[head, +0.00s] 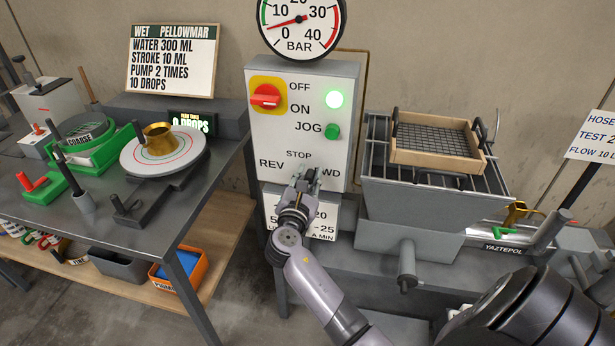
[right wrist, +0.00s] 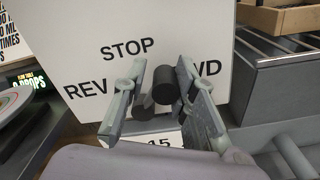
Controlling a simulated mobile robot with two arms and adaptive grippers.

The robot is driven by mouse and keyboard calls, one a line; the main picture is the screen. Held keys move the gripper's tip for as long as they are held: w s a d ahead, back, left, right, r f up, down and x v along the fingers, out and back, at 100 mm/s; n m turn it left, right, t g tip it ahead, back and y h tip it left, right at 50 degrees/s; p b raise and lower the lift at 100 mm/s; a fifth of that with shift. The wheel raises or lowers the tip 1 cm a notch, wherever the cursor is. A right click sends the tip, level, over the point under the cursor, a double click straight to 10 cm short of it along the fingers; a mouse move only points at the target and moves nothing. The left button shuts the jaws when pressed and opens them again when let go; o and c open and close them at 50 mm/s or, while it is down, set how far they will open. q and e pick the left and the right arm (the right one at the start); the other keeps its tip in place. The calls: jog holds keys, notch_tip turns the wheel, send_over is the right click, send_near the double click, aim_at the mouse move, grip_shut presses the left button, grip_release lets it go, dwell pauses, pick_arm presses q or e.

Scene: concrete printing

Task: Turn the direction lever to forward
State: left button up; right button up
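The direction lever (right wrist: 163,86) is a dark, round-ended handle on the light grey control panel (head: 335,105), below STOP and between REV and a partly covered FWD label. My right gripper (head: 304,178) is at the lower part of this panel and hides most of the lever in the head view. In the right wrist view the right gripper (right wrist: 162,80) has its fingers apart, one on each side of the lever. The right finger looks close to the handle; I cannot tell if it touches. My left gripper is not in view.
A red rotary switch (head: 266,96), a lit green lamp (head: 334,99) and a green JOG button (head: 332,131) are higher on the panel, below a pressure gauge (head: 300,22). A grey hopper (head: 425,200) stands to the right, a work table (head: 150,222) to the left.

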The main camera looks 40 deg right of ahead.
jog(key=shift+o, duration=0.2)
jog(key=shift+s+d+f, duration=0.15)
jog(key=shift+s+f, duration=0.05)
jog(key=shift+f, duration=0.1)
